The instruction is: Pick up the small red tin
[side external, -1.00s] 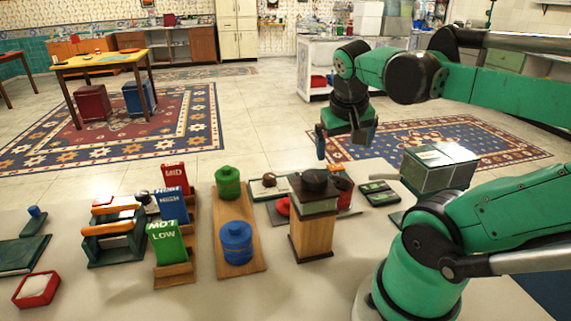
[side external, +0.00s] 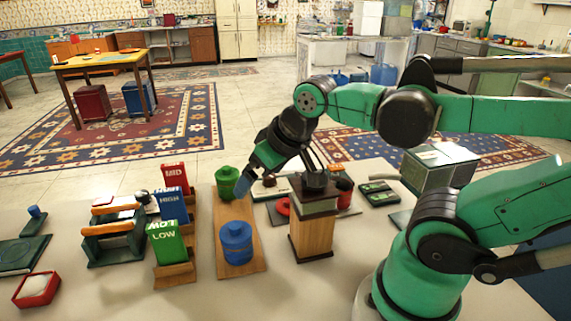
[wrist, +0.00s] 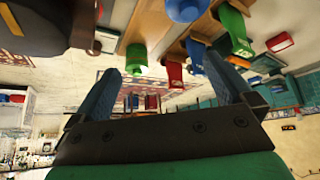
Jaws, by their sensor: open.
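A red tin-like object with a dark top (side external: 345,190) stands behind and right of the wooden post, partly hidden by it. A flat red round piece (side external: 282,207) lies left of the post. I cannot tell for sure which is the small red tin. My gripper (side external: 280,178) is open and empty, tilted, above the area between the green tin (side external: 227,182) and the post. One fingertip is close to the green tin in this view; contact cannot be told. In the wrist view, both fingers of my gripper (wrist: 163,72) are spread, with the green tin (wrist: 136,58) near the left finger.
The wooden post (side external: 312,232) carries a dark round piece. A blue tin (side external: 236,243) stands on the wooden board (side external: 243,268). The LOW, HIGH and MID blocks (side external: 166,243) stand to the left. A glass-sided box (side external: 438,166) is at right.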

